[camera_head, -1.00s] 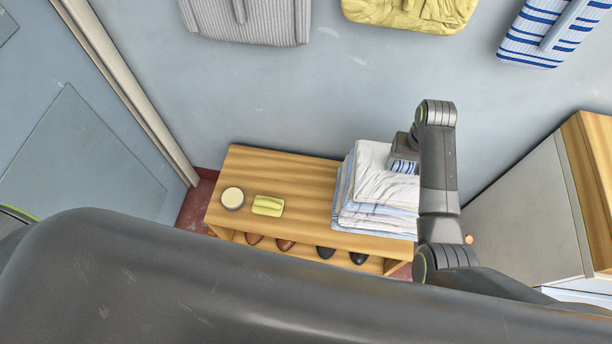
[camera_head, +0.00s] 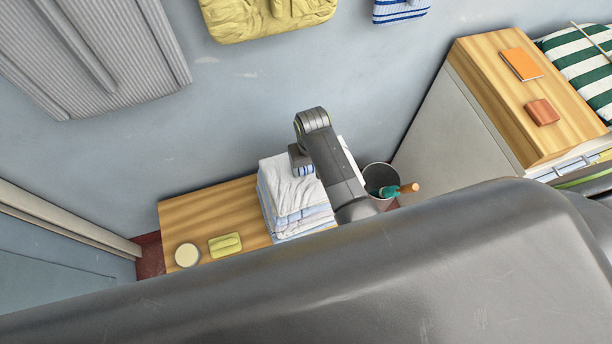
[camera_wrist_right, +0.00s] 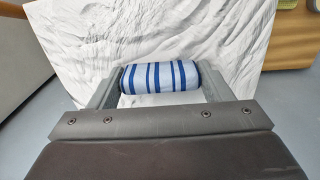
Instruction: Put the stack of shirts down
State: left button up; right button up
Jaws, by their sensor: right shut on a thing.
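The stack of shirts (camera_head: 290,200), folded white and pale blue cloth, shows over the right part of the wooden bench (camera_head: 205,212). My right gripper (camera_head: 303,168) is at its upper right, shut on a blue-and-white striped part of it. In the right wrist view that striped roll (camera_wrist_right: 160,77) fills the space between the fingers, with wrinkled white cloth (camera_wrist_right: 160,35) around and beyond it. My arm hides the right side of the stack. Whether its underside touches the bench cannot be told. My left gripper is not in view.
A round tin (camera_head: 187,255) and a yellow-green bar (camera_head: 225,244) sit on the bench left of the stack. A grey bin (camera_head: 379,172) with a brush (camera_head: 392,191) stands to the right, beside a wood-topped cabinet (camera_head: 500,85). Garments hang on the wall (camera_head: 260,15).

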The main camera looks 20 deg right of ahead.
aim_at(311, 175)
jog(key=shift+w+f, duration=0.1)
jog(key=shift+f, duration=2.85)
jog(key=shift+f+b, duration=0.15)
jog(key=shift+b, duration=0.15)
jog(key=o, duration=2)
notch_tip(311, 175, up, 12)
jog(key=shift+r+p, duration=0.1)
jog(key=shift+p, duration=0.5)
